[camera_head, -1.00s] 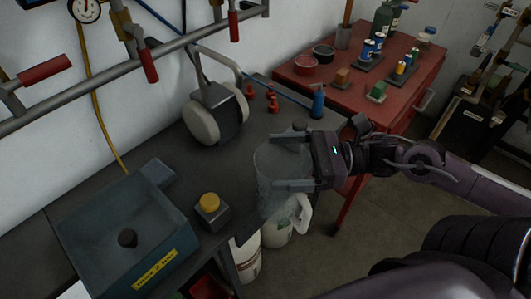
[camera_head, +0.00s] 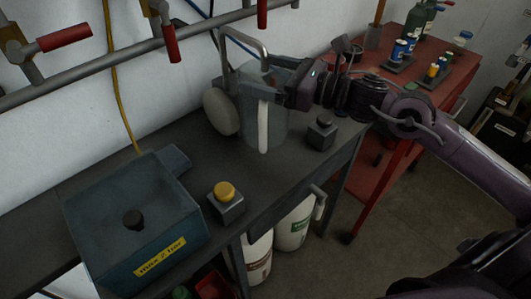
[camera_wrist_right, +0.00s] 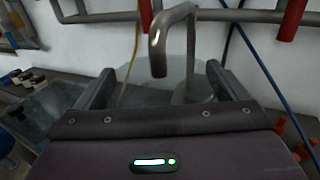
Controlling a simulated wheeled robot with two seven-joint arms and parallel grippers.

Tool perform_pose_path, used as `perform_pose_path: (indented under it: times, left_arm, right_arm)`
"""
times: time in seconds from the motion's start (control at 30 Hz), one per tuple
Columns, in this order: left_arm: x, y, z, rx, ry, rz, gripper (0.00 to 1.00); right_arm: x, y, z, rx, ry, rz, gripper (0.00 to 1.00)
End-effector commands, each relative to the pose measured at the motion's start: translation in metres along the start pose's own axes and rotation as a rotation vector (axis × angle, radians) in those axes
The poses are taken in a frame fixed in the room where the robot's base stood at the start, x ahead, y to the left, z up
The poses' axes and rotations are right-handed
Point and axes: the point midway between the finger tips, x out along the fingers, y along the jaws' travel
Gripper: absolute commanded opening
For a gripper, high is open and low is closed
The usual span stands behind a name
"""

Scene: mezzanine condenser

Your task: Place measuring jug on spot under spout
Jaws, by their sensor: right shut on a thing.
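The clear measuring jug (camera_head: 279,124) is upright at the back of the bench, with its pale handle (camera_head: 263,128) facing me. My right gripper (camera_head: 268,86) is shut around its upper part from the right. The bent grey spout (camera_head: 245,41) arches over the jug in the head view, its tip near the rim. In the right wrist view the spout (camera_wrist_right: 158,50) hangs ahead of the see-through jug (camera_wrist_right: 150,72), between the two fingers. The spot under the spout is hidden. I cannot tell whether the jug's base touches the bench. My left gripper is out of view.
A round grey-white part (camera_head: 221,111) stands close left of the jug. A dark block with a knob (camera_head: 322,132) is at its right. A yellow-button box (camera_head: 226,203) and a blue lidded box (camera_head: 135,225) sit in front and left. A red table (camera_head: 440,95) is behind right.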

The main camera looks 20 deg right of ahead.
Motion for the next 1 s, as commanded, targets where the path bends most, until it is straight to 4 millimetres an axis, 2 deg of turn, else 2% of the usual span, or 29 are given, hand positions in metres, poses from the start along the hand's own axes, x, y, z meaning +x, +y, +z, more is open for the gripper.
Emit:
perform_pose_path:
  times: [0.2,0.6,0.73,1.0]
  left_arm:
    - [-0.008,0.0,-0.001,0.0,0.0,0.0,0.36]
    - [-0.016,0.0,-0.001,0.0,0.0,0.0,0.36]
    - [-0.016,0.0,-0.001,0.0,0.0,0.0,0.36]
    - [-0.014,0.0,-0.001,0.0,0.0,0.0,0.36]
  right_arm:
    - [0.001,-0.001,-0.037,0.008,0.0,-0.006,0.43]
    - [0.001,-0.001,-0.086,0.005,-0.002,-0.004,0.43]
    - [0.001,0.0,-0.095,0.001,-0.003,-0.003,0.43]
    - [0.001,0.0,-0.097,0.0,-0.002,-0.002,0.43]
